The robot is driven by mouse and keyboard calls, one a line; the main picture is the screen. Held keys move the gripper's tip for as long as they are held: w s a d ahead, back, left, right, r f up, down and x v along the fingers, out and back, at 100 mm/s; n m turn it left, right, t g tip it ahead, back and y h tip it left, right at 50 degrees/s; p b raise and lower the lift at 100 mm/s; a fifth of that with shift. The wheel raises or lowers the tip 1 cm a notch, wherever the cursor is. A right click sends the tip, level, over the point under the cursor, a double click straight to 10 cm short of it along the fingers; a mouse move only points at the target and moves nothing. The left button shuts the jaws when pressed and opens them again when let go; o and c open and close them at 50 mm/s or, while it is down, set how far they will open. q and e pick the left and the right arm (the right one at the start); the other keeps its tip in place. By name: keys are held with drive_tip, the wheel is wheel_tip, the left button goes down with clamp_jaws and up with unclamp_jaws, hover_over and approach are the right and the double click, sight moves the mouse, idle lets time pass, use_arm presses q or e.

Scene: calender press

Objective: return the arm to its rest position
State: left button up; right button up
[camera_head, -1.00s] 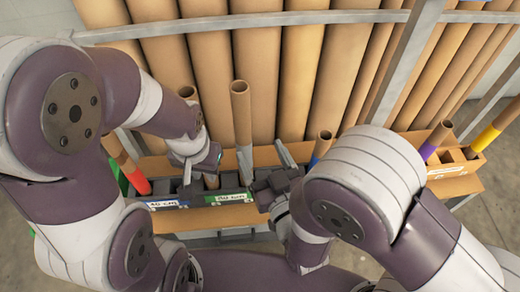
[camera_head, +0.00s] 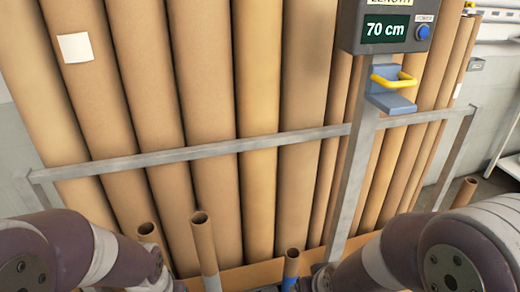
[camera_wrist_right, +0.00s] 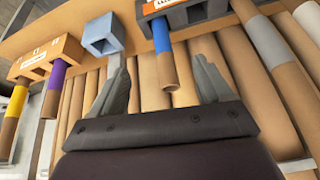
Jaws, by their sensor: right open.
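My right gripper (camera_wrist_right: 158,65) shows in the right wrist view with its two grey fingers spread apart and nothing between them. A tube with a blue band (camera_wrist_right: 165,62) is beyond the fingers, apparently not held. In the head view, my right arm (camera_head: 440,255) shows at the lower right, and its gripper is below the frame or hidden. My left arm (camera_head: 75,255) shows at the lower left, and its gripper is not visible.
Tall cardboard tubes (camera_head: 210,80) lean behind a grey metal rail (camera_head: 220,147). Shorter tubes (camera_head: 203,245) stand in front. A post carries a "70 cm" display (camera_head: 388,30) and a yellow handle (camera_head: 393,80). The wrist view shows a blue-grey square socket (camera_wrist_right: 100,37) and a purple-banded tube (camera_wrist_right: 56,78).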

drive_tip(key=s+d+r+m+g+h, duration=0.1)
drive_tip(key=s+d+r+g, duration=0.15)
drive_tip(key=s+d, duration=0.4)
wheel_tip(320, 180, up, 15)
drive_tip(key=g+p, duration=0.1)
drive_tip(key=p, duration=1.4)
drive_tip(key=shift+w+d+f+p, duration=0.15)
drive_tip(key=shift+w+f+p, duration=0.05)
drive_tip(key=shift+w+p, duration=0.1)
